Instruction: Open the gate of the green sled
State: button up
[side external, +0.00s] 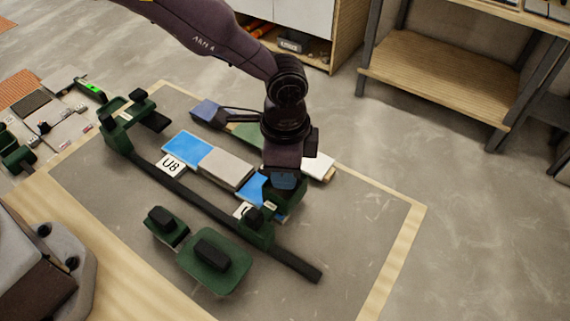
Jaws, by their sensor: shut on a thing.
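A green sled (257,234) with a black knob sits at the right part of a long black rail (200,197). My gripper (277,196) points down at the sled's upper, far side. It is shut on a part there, apparently a green piece of the sled. The fingertips are mostly hidden by the wrist, so I cannot tell exactly which part is held or how the gate stands. Blue tiles (188,149) and a grey tile (226,169) lie in a row behind the rail. A white label reading U8 (171,165) is beside them.
A green frame (122,128) with black parts stands at the rail's left end. Two green pieces with black handles, a small one (166,228) and a larger one (215,268), lie in front. A blue-ended tool (207,113) and white block (319,164) lie behind. The right mat area is clear.

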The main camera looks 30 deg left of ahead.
jog(key=shift+r+m, duration=0.1)
jog(key=shift+m, duration=1.1)
jog(key=shift+d, duration=0.1)
jog(key=o, duration=0.9)
jog(key=shift+o, duration=0.2)
notch_tip(320, 180, up, 13)
jog(key=s+a+r+n+t, duration=0.2)
jog(key=s+a+r+n, duration=0.2)
jog(key=a, duration=0.5)
jog(key=s+a+r+n+t, duration=0.1)
jog(key=s+a+r+n, duration=0.3)
jog(key=s+a+n, duration=0.2)
jog(key=s+a+r+n+t, duration=0.2)
jog(key=s+a+r+n, duration=0.2)
jog(key=s+a, duration=0.6)
jog(key=shift+a+n+t, duration=0.3)
jog(key=shift+a+n, duration=0.1)
jog(key=shift+a, duration=0.4)
